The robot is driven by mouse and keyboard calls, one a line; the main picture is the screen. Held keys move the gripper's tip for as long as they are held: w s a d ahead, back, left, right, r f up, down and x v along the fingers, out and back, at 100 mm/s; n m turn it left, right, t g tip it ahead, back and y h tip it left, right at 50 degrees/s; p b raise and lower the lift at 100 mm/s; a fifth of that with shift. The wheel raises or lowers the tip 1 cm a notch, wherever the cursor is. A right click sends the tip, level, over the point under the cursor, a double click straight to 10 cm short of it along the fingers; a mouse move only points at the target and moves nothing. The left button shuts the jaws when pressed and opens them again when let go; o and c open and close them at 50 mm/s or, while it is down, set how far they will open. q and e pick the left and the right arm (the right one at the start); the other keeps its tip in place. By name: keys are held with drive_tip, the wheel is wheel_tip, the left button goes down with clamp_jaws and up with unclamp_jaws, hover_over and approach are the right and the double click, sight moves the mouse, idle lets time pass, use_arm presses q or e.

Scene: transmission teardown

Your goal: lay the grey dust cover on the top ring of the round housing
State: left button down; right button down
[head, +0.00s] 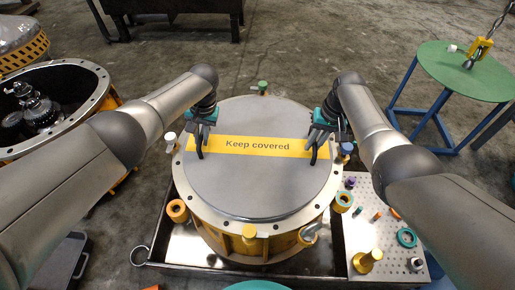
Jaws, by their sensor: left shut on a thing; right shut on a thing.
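The grey dust cover (255,185) is a flat round disc with a yellow "Keep covered" strip across it. It lies over the top of the round housing (228,245), whose metal top ring (203,215) with bolt holes shows around the cover's front and sides. I cannot tell whether the cover touches the ring or hovers just above it. My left gripper (199,152) is shut on the cover at the left end of the strip. My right gripper (313,158) is shut on it near the strip's right end. The far part of the ring is mostly hidden.
The housing stands in a metal tray (185,250). A perforated plate (380,232) with small pegs and rings is at the right. An open housing with gears (75,75) stands at the left. A green round table (462,70) and a hanging hook (478,52) are at the upper right.

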use_arm(q)
drive_tip(key=shift+a+f, duration=0.15)
drive_tip(key=shift+a, duration=0.05)
use_arm(e)
drive_tip(key=shift+w+d+f, duration=0.1)
drive_tip(key=shift+d+f, duration=0.05)
use_arm(q)
drive_tip(key=c, duration=1.2)
unclamp_jaws()
drive_tip(key=shift+f, duration=0.1)
use_arm(e)
drive_tip(key=c, duration=1.2)
unclamp_jaws()
drive_tip(key=shift+f, duration=0.1)
use_arm(q)
drive_tip(key=o, duration=0.4)
drive_tip(key=shift+d, duration=0.15)
drive_tip(key=shift+c, duration=0.2)
use_arm(e)
drive_tip(key=o, duration=0.4)
drive_tip(key=shift+c, duration=0.2)
use_arm(q)
drive_tip(key=shift+d, duration=0.1)
wheel_tip(320, 180, up, 12)
drive_tip(key=d, duration=0.2)
use_arm(e)
wheel_tip(320, 180, up, 12)
drive_tip(key=d, duration=0.2)
